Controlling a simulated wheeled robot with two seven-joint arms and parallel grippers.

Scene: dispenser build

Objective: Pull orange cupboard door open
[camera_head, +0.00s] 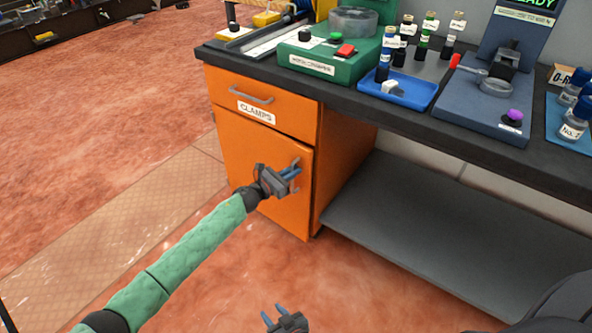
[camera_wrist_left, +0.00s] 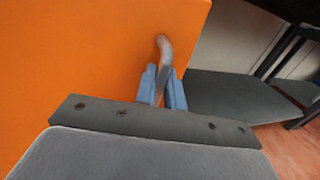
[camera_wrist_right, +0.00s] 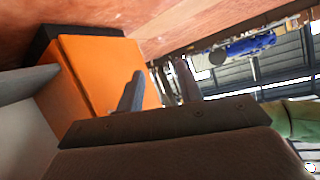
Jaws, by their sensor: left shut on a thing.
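The orange cupboard door (camera_head: 258,158) is below the drawer labelled CLAMPS and looks closed in the head view. Its grey handle (camera_wrist_left: 165,55) is near the door's right edge; part of it also shows in the head view (camera_head: 295,163). My left gripper (camera_head: 291,174) is at the handle, and in the left wrist view its blue fingers (camera_wrist_left: 164,88) are shut around the handle bar. My right gripper (camera_head: 272,317) is low in front of the bench, apart from the cupboard. In the right wrist view its fingers (camera_wrist_right: 160,88) stand apart with nothing between them.
The CLAMPS drawer (camera_head: 262,104) is shut above the door. The dark bench top (camera_head: 395,118) carries a green device (camera_head: 325,62), a blue tray (camera_head: 405,92) and bottles. A grey lower shelf (camera_head: 440,215) lies right of the cupboard. The reddish floor (camera_head: 180,240) before the door is clear apart from my arm.

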